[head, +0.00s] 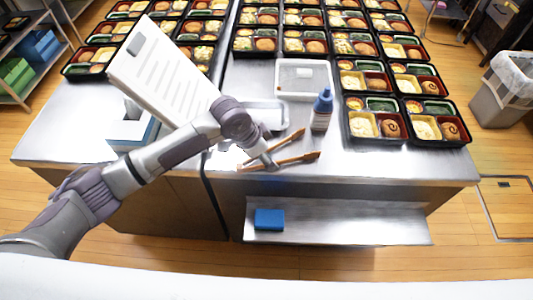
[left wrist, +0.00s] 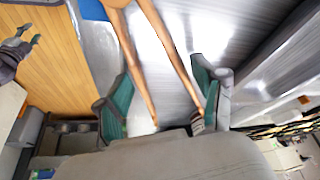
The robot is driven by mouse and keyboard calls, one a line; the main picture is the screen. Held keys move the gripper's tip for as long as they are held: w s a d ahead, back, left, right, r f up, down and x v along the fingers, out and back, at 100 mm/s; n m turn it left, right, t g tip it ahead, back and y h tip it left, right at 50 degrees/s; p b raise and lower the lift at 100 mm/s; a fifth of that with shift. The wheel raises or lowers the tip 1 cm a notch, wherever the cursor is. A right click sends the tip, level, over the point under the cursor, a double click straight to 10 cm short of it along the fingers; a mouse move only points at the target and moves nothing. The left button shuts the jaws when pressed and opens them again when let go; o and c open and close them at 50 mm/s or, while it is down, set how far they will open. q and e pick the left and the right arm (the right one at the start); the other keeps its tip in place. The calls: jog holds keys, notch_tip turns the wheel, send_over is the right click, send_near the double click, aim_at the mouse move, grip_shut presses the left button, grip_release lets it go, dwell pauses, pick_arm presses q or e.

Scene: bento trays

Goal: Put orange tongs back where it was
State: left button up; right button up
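The orange tongs (head: 292,160) are at the front edge of the steel table, with their two legs spread apart. My left gripper (head: 266,160) is at the tongs, coming in from the left. In the left wrist view, the tongs' legs (left wrist: 158,42) run between the green-padded fingers of my left gripper (left wrist: 160,90). My right gripper (left wrist: 24,42) shows small at the left wrist view's left edge, fingers apart and empty.
A blue-capped bottle (head: 321,110), a white bin (head: 303,66) and a small metal tray (head: 268,107) stand just behind the tongs. Filled bento trays (head: 412,142) cover the back and right. A blue block (head: 269,219) lies on a lower shelf (head: 350,228).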

pick_arm(q)
jog(key=v, duration=1.2)
jog(key=shift+b, duration=0.4)
jog(key=shift+s+a+r, duration=0.1)
